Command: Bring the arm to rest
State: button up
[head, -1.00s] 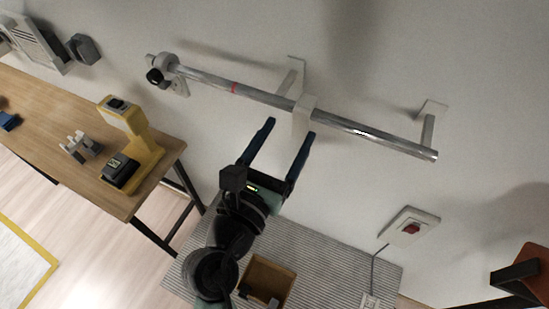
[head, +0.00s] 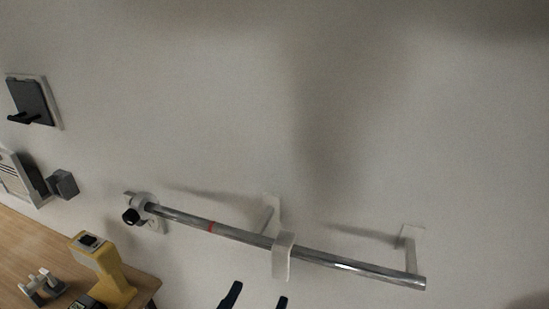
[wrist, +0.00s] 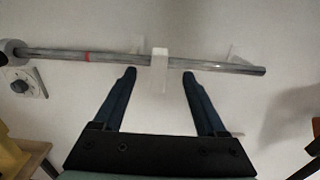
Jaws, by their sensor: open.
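My gripper (wrist: 159,75) is open and empty in the wrist view, with its two dark blue fingers spread apart. In the head view only the fingertips of my gripper (head: 256,296) show at the bottom edge; the rest of the arm is out of view. The fingers point toward a metal rail (head: 340,263) on the wall, which also shows in the wrist view (wrist: 115,56). A white bracket-like piece (head: 282,256) hangs on the rail, and in the wrist view it appears between the fingertips (wrist: 159,68). I cannot tell any contact.
The wooden table (head: 30,245) at the lower left holds a yellow device (head: 103,272) and a small grey-white block piece (head: 42,285). A black wall holder (head: 32,100) and a dark grey box (head: 63,184) are on the wall at left. The upper wall is clear.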

jog(key=w+d+r+m+t+y+b, duration=0.1)
jog(key=w+r+m+t, duration=0.15)
jog(key=r+m, duration=0.6)
jog(key=w+d+r+m+t+y+b, duration=0.1)
jog(key=w+r+m+b, duration=0.15)
jog(key=r+m, duration=0.6)
jog(key=s+d+r+m+t+y, duration=0.1)
jog(key=s+r+m+t, duration=0.2)
jog(key=r+m, duration=0.4)
jog(key=s+d+r+m+t+y+b, duration=0.1)
jog(key=s+r+m+t+y, duration=0.1)
jog(key=r+m, duration=0.6)
notch_tip(320, 180, up, 4)
jog(key=shift+s+f+t+y, duration=0.1)
jog(key=shift+s+t+y, duration=0.2)
jog(key=shift+s+t, duration=0.75)
jog(key=shift+s, duration=0.15)
